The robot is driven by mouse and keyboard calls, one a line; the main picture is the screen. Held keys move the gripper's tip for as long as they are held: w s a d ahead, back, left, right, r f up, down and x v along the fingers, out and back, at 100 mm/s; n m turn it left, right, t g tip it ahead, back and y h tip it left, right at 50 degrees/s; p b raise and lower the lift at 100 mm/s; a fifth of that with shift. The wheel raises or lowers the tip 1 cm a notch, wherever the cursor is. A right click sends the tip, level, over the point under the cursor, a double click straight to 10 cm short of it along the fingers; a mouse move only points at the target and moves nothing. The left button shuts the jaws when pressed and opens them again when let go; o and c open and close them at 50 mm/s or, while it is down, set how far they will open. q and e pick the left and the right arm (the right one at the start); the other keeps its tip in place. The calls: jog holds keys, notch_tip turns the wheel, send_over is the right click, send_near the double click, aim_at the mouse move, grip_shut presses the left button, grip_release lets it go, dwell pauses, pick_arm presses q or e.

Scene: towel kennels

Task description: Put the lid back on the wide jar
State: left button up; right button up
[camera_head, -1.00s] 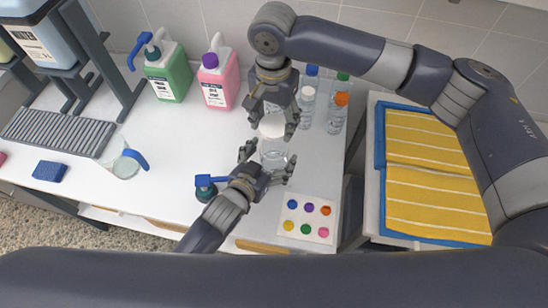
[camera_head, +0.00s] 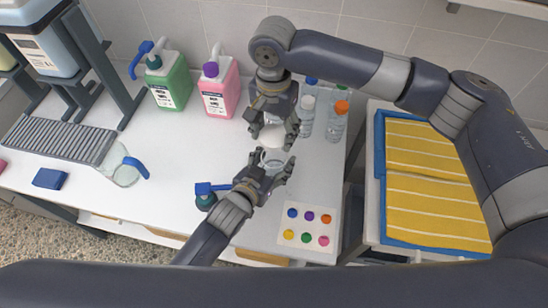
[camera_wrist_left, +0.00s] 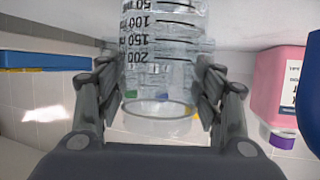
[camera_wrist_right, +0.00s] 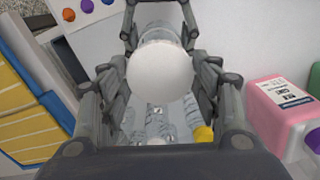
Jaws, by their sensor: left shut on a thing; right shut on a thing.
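The wide jar is clear with black graduation marks. My left gripper (camera_head: 264,172) is shut around its sides, and it fills the middle of the left wrist view (camera_wrist_left: 160,60). The jar's rim shows open there, with no lid on it. My right gripper (camera_head: 272,133) is shut on the round white lid (camera_head: 272,145), just above and behind the jar in the head view. The lid also shows in the right wrist view (camera_wrist_right: 160,73), with clear glass partly hidden behind it. The lid and the jar look apart.
Green (camera_head: 170,82) and pink (camera_head: 218,88) jugs stand at the back. Bottles with coloured caps, one orange (camera_head: 342,107), stand close right of my grippers. Yellow towels (camera_head: 430,205) lie at right.

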aim_at(274, 165)
jog(key=shift+f, duration=2.2)
jog(key=shift+f, duration=0.1)
pick_arm(q)
jog(key=shift+f, duration=0.1)
pick_arm(e)
jog(key=shift+f, duration=0.75)
jog(key=shift+f, duration=0.6)
pick_arm(q)
jog(key=shift+s, duration=0.1)
pick_arm(e)
jog(key=shift+s+d+f, duration=0.1)
jog(key=shift+d+f, duration=0.05)
jog(key=shift+f, duration=0.2)
jog(key=shift+r, duration=0.45)
jog(key=shift+c, duration=0.7)
jog(key=shift+r, duration=0.35)
